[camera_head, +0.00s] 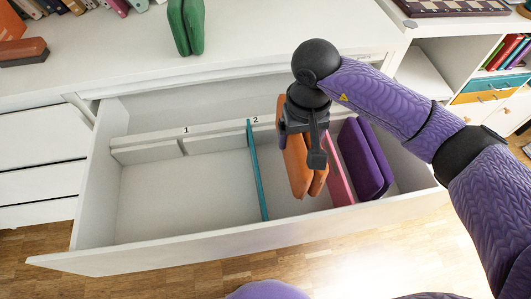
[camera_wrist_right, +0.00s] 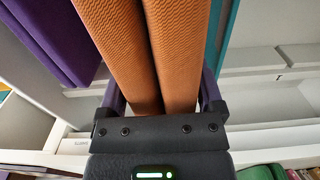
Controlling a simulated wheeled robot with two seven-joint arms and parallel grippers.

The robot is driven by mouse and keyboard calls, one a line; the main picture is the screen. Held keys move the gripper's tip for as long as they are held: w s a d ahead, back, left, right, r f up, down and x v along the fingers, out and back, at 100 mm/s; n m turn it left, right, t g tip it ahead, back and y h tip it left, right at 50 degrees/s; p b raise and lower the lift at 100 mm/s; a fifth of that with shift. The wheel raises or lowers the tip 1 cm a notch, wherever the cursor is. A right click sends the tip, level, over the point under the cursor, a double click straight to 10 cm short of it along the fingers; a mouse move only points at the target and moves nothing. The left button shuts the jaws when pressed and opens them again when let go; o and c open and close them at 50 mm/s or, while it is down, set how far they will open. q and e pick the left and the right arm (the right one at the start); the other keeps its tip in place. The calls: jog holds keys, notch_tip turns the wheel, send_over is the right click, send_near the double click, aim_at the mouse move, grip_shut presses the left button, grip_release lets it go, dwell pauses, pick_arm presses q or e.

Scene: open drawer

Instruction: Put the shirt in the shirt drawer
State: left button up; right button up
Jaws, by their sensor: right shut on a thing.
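An orange folded cloth item (camera_head: 296,165), probably the shirt, hangs upright from my right gripper (camera_head: 308,140) in the head view. It is between the teal divider (camera_head: 257,170) and the pink divider (camera_head: 338,170) of the open drawer (camera_head: 180,248), in or just above the compartment labelled 2. I cannot tell whether its lower edge touches the drawer floor. In the right wrist view the two halves of the orange item (camera_wrist_right: 165,50) fill the space between the fingers. My right gripper is shut on it. My left gripper is out of view.
A purple folded item (camera_head: 364,160) stands right of the pink divider. The compartment labelled 1, left of the teal divider, is empty. On the white dresser top (camera_head: 110,45) are a green folded item (camera_head: 186,25), a reddish-brown item (camera_head: 23,52) and books. Shelves stand at right.

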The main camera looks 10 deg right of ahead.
notch_tip(320, 180, down, 10)
jog(key=b, duration=0.4)
jog(key=shift+f+b, duration=0.25)
jog(key=shift+b, duration=0.1)
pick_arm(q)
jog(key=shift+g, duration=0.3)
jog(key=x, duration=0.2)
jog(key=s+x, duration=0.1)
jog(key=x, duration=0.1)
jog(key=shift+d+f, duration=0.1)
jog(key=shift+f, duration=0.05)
pick_arm(e)
jog(key=shift+r, duration=0.2)
jog(key=shift+f, duration=0.2)
jog(key=o, duration=1.3)
jog(key=shift+c, duration=0.2)
notch_tip(320, 180, up, 12)
jog(key=p, duration=0.6)
jog(key=shift+r, duration=0.25)
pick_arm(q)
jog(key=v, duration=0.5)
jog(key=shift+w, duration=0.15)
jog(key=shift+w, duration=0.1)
